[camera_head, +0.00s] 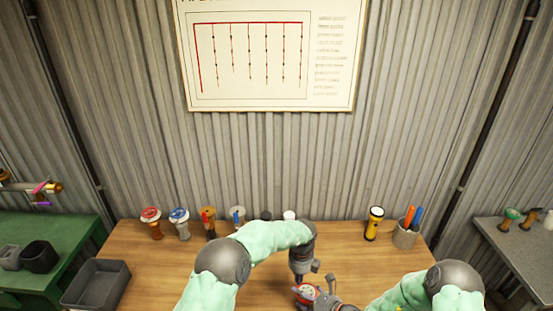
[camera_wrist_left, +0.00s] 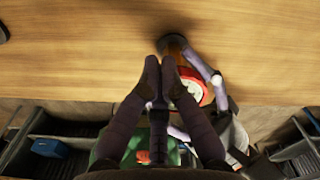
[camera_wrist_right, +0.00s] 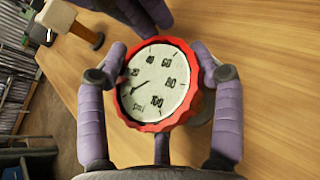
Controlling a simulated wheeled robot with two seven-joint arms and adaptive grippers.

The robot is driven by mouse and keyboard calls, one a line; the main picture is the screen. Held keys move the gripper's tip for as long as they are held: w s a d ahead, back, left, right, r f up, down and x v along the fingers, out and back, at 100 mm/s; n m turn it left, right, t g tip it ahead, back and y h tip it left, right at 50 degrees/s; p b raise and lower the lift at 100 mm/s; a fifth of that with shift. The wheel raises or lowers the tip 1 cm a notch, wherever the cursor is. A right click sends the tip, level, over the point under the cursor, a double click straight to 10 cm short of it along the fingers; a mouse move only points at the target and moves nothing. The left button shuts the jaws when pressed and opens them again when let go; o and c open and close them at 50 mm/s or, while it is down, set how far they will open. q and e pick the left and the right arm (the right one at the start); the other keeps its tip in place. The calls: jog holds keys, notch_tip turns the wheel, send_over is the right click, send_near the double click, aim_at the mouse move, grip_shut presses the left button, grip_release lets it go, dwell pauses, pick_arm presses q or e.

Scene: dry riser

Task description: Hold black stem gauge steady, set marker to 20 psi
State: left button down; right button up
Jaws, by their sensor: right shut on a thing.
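The gauge (camera_head: 305,293) has a red scalloped rim and a white psi dial marked 20 to 100. In the right wrist view its dial (camera_wrist_right: 158,84) faces the camera, and a thin dark needle points to the lower left. My right gripper (camera_wrist_right: 160,58) is shut on the gauge, a finger on each side of the rim. The left wrist view shows its brownish stem and dark round foot (camera_wrist_left: 172,42) near the wood. My left gripper (camera_wrist_left: 159,64) has its fingers together, beside the rim and apparently empty. I cannot make out a set marker on the dial.
Several gauges, one with a red rim (camera_head: 151,215) and one blue (camera_head: 179,215), stand along the table's (camera_head: 150,262) back. A grey bin (camera_head: 96,284) is at left.

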pick_arm(q)
jog(key=shift+w+d+f, duration=0.15)
jog(key=shift+d, duration=0.3)
notch_tip(320, 180, up, 6)
jog(key=shift+w+a, duration=0.2)
jog(key=shift+a, duration=0.2)
dwell(0.5)
notch_tip(320, 180, down, 6)
jog(key=s+a, duration=0.2)
jog(key=shift+h, duration=0.3)
dwell(0.9)
jog(key=shift+s+d, duration=0.2)
jog(key=shift+s, duration=0.05)
dwell(0.5)
